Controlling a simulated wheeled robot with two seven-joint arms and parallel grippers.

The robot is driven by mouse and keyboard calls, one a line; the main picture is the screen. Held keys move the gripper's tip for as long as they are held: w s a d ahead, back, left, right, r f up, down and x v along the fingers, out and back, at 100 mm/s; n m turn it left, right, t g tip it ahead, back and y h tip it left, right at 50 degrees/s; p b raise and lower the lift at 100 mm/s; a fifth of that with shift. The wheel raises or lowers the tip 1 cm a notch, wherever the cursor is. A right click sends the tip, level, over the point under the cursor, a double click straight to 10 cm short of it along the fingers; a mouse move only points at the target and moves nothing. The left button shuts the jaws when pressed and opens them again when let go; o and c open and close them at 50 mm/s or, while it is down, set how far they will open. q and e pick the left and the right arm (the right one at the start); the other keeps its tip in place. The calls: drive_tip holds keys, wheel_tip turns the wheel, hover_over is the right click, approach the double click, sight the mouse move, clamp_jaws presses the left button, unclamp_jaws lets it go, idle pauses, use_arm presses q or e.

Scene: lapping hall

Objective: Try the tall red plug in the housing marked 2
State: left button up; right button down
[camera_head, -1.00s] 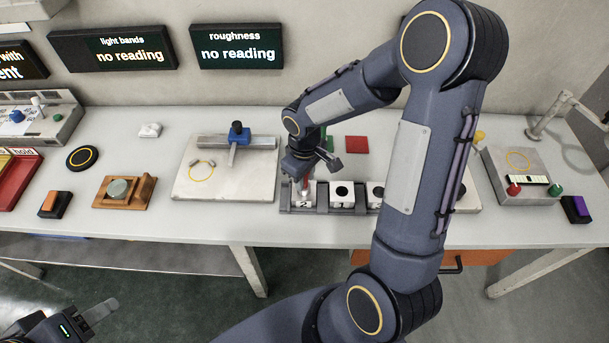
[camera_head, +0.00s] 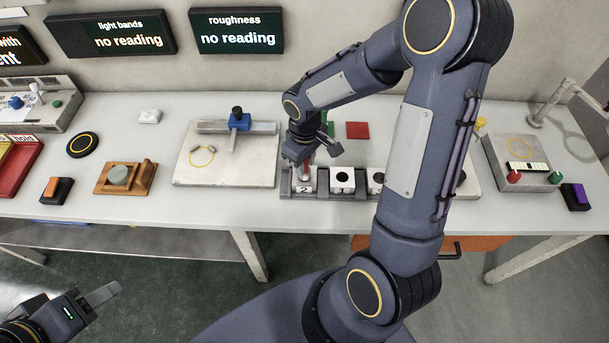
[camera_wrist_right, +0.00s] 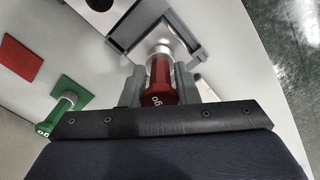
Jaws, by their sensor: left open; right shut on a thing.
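The tall red plug (camera_wrist_right: 160,78) is between the fingers of my right gripper (camera_wrist_right: 160,88), which is shut on it. Its silver lower end points into the white housing marked 2 (camera_head: 303,186), the leftmost in a grey rack (camera_head: 321,190). In the head view the red plug (camera_head: 307,172) stands roughly upright at that housing's top. How deep it sits in the bore I cannot tell. My left gripper (camera_head: 98,295) is open and empty at the lower left, in front of the table.
More white housings with dark bores, such as one beside it (camera_head: 342,180), stand to the right, partly behind my arm. A green plug (camera_wrist_right: 64,106) stands on a green pad; a red pad (camera_head: 357,130) lies behind the rack. A plate with a blue-topped fixture (camera_head: 238,121) is left.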

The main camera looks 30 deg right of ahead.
drive_tip(key=shift+r+p, duration=2.4)
drive_tip(key=shift+r, duration=1)
